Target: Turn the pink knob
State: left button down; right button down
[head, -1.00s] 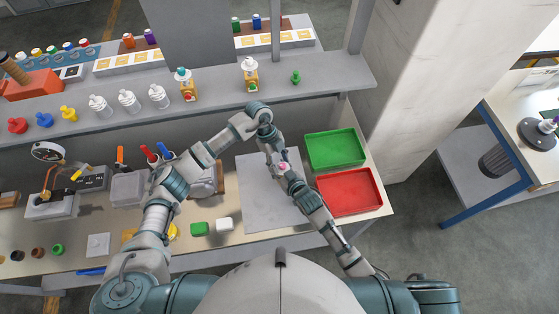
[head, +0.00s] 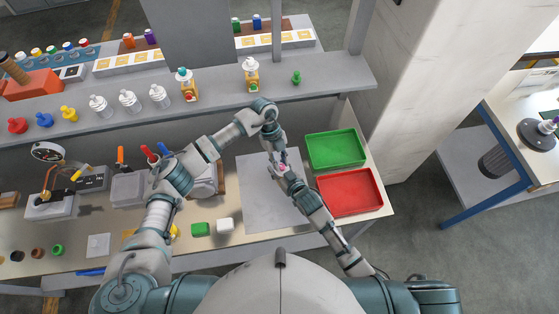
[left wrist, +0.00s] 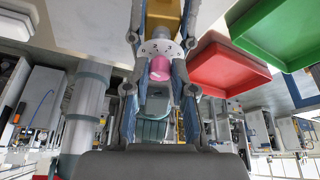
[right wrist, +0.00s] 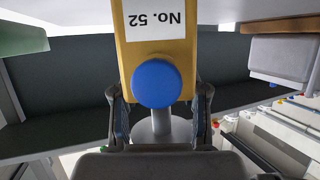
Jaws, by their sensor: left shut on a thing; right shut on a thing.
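The pink knob (left wrist: 160,69) sits on a white numbered dial (left wrist: 160,48) on a yellow dispenser (left wrist: 162,15) in the left wrist view. My left gripper (left wrist: 160,78) is shut on the knob, with fingers on either side. In the head view my left gripper (head: 282,158) reaches down to the small, partly hidden dispenser above the grey mat. My right gripper (right wrist: 160,98) is shut on the yellow dispenser (right wrist: 180,75) from the opposite side. This side has a "No. 52" label (right wrist: 158,20) and a blue round part (right wrist: 157,83).
A green tray (head: 336,149) and a red tray (head: 350,192) stand right of the grey mat (head: 262,205). A shelf (head: 215,100) with bottles and dispensers runs behind.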

pick_arm(q)
jog(key=m+y, duration=0.1)
jog(key=m, duration=0.2)
jog(key=m+g+y, duration=0.1)
jog(key=m, duration=0.3)
jog(key=shift+s+d+f+y, duration=0.1)
jog(key=shift+f+y, duration=0.05)
jog(key=shift+y, duration=0.25)
jog(key=m+y, duration=0.1)
jog(key=m, duration=0.1)
jog(key=shift+m, duration=0.8)
jog(key=shift+m+t+y, duration=0.4)
jog(key=shift+m+y, duration=0.3)
jog(key=shift+m, duration=0.6)
dwell(0.4)
jog(key=c, duration=1.1)
grip_release()
jog(key=shift+o, duration=0.7)
jog(key=shift+d, duration=0.15)
jog(key=shift+d, duration=0.1)
